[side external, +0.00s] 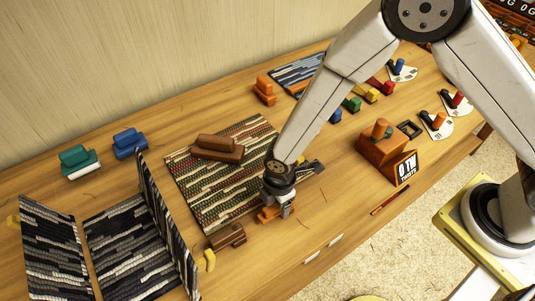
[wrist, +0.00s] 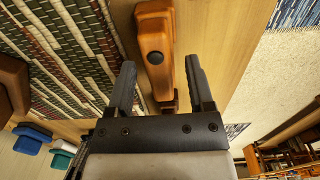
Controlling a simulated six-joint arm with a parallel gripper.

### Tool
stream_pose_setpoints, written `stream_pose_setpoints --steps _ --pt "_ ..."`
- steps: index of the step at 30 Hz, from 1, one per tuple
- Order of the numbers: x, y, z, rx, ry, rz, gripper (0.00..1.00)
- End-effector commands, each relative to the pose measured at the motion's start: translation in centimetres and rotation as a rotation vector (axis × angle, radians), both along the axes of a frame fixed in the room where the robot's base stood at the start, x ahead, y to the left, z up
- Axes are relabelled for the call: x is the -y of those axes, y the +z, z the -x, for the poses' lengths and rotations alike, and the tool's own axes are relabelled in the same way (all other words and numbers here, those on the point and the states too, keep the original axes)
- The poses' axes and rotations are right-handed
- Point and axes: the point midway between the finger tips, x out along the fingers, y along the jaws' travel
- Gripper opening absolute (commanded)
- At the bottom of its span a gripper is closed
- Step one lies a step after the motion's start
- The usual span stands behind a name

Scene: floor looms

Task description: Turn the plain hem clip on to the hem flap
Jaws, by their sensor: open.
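An orange-brown clip with a dark round spot (wrist: 153,55) lies on the table between the fingers of my gripper (wrist: 158,80) in the wrist view. In the side view its orange end (side external: 268,214) shows below my gripper (side external: 280,212), which points down near the front edge of the striped woven mat (side external: 212,195). The fingers are apart, with gaps beside the clip. A dark grey striped woven panel stands upright like a flap (side external: 165,220) at the left; I cannot tell for sure that it is the hem flap. Which clip is the plain one is also unclear.
A brown clip (side external: 227,237) lies left of my gripper, and a larger brown piece (side external: 218,149) sits on the mat. Teal (side external: 78,160), blue (side external: 130,143) and orange (side external: 265,91) pieces stand behind. An orange block with a sign (side external: 384,150) stands to the right.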

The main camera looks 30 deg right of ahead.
Motion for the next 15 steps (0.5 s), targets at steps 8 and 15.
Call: stream_pose_setpoints --steps 8,15 --pt "-0.01 0.03 -0.01 0.000 0.000 0.000 0.14" --pt "-0.01 0.04 -0.01 0.000 0.000 0.000 0.00"
